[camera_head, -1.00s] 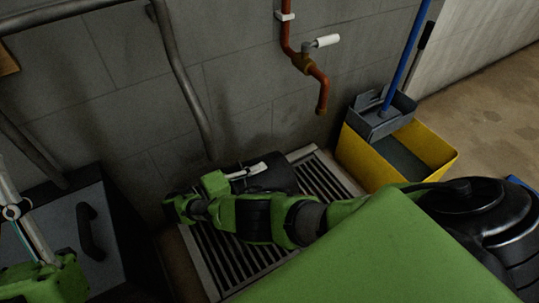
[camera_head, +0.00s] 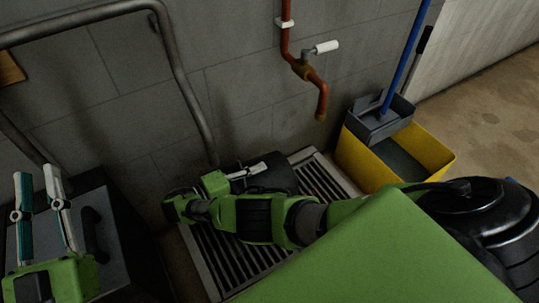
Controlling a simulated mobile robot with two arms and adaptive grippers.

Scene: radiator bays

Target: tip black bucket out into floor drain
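The floor drain (camera_head: 319,181) is a slatted metal grate in a pale frame against the wall. The black bucket (camera_head: 277,180) is a dark shape low over the back of the grate, partly hidden by my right arm; it looks tilted, but its mouth and contents are not visible. My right gripper (camera_head: 257,168) is at the bucket with its pale fingers close together, apparently shut on its edge. My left gripper (camera_head: 40,195) is raised at the far left, away from the bucket, its fingers apart and empty.
A dark box with a handle (camera_head: 97,232) stands at the left beneath a grey pipe (camera_head: 182,75). A copper tap (camera_head: 321,98) is on the wall above the drain. A yellow mop bucket (camera_head: 432,158) with a blue-handled mop stands right of the drain.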

